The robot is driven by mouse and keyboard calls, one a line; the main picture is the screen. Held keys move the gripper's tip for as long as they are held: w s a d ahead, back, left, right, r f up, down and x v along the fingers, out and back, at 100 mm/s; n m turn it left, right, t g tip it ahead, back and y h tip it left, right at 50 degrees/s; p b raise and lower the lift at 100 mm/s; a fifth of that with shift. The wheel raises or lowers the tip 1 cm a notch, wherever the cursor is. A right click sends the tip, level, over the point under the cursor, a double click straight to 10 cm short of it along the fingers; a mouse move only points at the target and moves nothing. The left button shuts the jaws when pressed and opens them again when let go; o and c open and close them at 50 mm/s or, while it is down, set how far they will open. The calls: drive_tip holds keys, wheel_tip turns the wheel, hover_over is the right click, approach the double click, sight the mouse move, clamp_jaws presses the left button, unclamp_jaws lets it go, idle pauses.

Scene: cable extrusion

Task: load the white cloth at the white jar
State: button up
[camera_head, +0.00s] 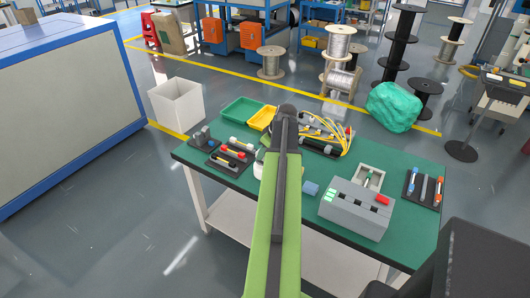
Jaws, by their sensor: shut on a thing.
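My green arm (275,215) reaches out over the table and hides a strip down its middle. My gripper is hidden behind the arm, so neither its jaws nor anything in them shows. A pale, whitish thing (258,168) shows at the left edge of the arm on the table; it may be the white jar, but most of it is covered. I cannot make out the white cloth anywhere.
The green-topped table (232,188) holds a grey machine (357,208) at right, a small blue block (311,188), a dark tool tray (231,157), a green bin (242,110), a yellow bin (262,118) and yellow cables (328,133). A white box (176,105) stands on the floor.

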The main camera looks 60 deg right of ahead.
drive_tip(key=shift+a+f+b, duration=0.1)
drive_tip(key=shift+f+b, duration=0.25)
drive_tip(key=shift+f, duration=0.05)
idle(1.1)
wheel_tip(320, 180, up, 7)
drive_tip(key=p, duration=0.7)
drive_tip(key=shift+r, duration=0.1)
